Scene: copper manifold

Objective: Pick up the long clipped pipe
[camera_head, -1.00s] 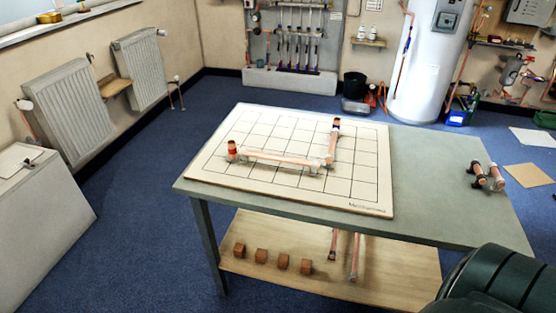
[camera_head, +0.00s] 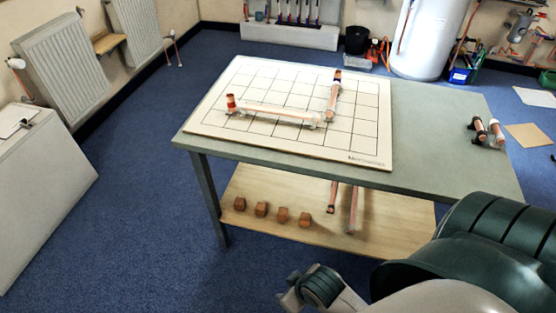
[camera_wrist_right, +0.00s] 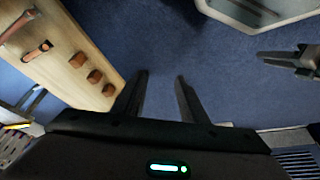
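Two copper pipes lie side by side on the lower wooden shelf: a longer one (camera_head: 352,210) and a shorter one with a dark end (camera_head: 333,196). Their far ends are hidden under the tabletop. In the right wrist view, the longer pipe (camera_wrist_right: 18,26) and shorter pipe (camera_wrist_right: 38,51) show at the upper left. I cannot make out clips on the longer pipe. My right gripper (camera_wrist_right: 158,84) is open and empty over the blue floor, apart from the shelf. A dark pronged part at the right wrist view's edge looks like my left gripper (camera_wrist_right: 295,62); its opening is unclear.
Several wooden blocks (camera_head: 261,209) stand along the shelf's (camera_head: 285,235) front. The bench top (camera_head: 430,165) carries a gridded board (camera_head: 225,120) with a joined pipe run (camera_head: 275,114) and short pipes with black clips (camera_head: 486,131).

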